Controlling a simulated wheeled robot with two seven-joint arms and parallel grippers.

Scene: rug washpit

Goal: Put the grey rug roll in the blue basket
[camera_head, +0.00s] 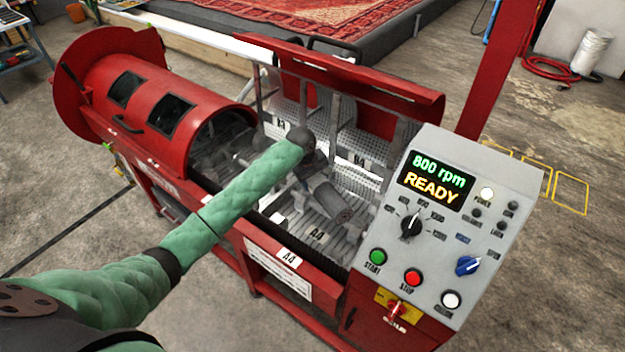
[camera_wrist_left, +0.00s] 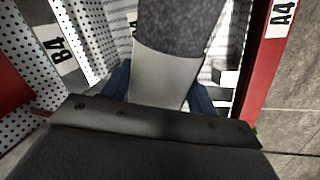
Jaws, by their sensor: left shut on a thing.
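The grey rug roll (camera_head: 345,214) is inside the open trough of the red machine, near the A4 label. My left arm reaches in over the front edge, and my left gripper (camera_head: 312,176) is at the roll's upper end, partly hidden by the wrist. In the left wrist view, the gripper (camera_wrist_left: 165,95) is shut on the roll's pale band, and the roll's dark grey surface (camera_wrist_left: 185,30) extends beyond the fingers. I cannot tell whether the roll touches the trough floor. No blue basket shows in either view. My right gripper is not in view.
The red machine (camera_head: 150,120) has a drum at left, a raised lid (camera_head: 345,72) behind the trough and a control panel (camera_head: 455,230) at right reading "800 rpm READY". A patterned red rug (camera_head: 300,15) lies behind. Bare floor (camera_head: 540,290) is at right.

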